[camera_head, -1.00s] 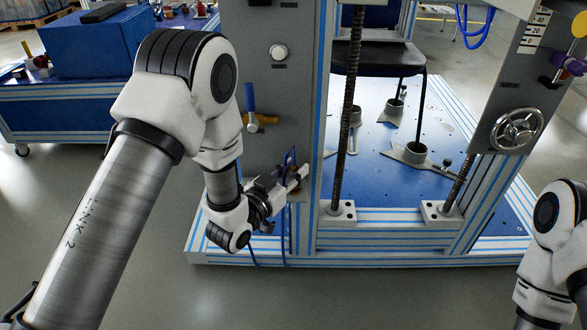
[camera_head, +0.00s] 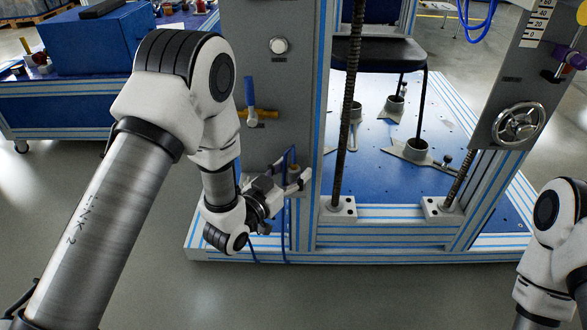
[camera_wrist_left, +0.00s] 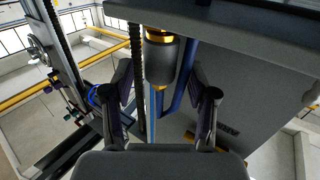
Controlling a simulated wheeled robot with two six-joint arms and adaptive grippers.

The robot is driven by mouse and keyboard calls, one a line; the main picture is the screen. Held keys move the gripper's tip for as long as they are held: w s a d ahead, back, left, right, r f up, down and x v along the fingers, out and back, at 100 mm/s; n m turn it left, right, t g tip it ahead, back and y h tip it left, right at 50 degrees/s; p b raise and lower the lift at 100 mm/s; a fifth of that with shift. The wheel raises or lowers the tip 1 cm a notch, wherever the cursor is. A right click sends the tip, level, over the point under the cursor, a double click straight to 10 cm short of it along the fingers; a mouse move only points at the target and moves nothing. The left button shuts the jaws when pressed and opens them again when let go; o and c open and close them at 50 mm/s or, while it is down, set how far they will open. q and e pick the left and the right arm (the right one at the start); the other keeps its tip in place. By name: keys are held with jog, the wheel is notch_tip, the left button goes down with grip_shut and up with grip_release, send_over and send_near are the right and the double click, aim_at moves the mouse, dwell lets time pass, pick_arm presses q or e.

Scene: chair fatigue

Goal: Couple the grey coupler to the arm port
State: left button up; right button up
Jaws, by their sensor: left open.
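The grey coupler (camera_wrist_left: 162,62), a dark grey cylinder with gold-coloured rings at its ends, is between the two fingers of my left gripper (camera_wrist_left: 166,88) in the left wrist view. The fingers are open, with a gap on each side of it. A blue hose (camera_wrist_left: 186,75) runs close beside it. In the head view my left gripper (camera_head: 290,182) is at the lower part of the grey panel (camera_head: 262,132), where a small brass-coloured piece shows beside the fingers. I cannot tell which fitting is the arm port. My right gripper is out of view.
A blue-handled valve (camera_head: 250,95) and a round button (camera_head: 278,46) are on the panel above my gripper. A threaded rod (camera_head: 347,110) stands right of it, before a black chair seat (camera_head: 378,54). A handwheel (camera_head: 519,124) is at the right.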

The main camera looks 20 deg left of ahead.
pick_arm(q)
jog(key=v, duration=1.1)
jog(key=shift+s, duration=0.15)
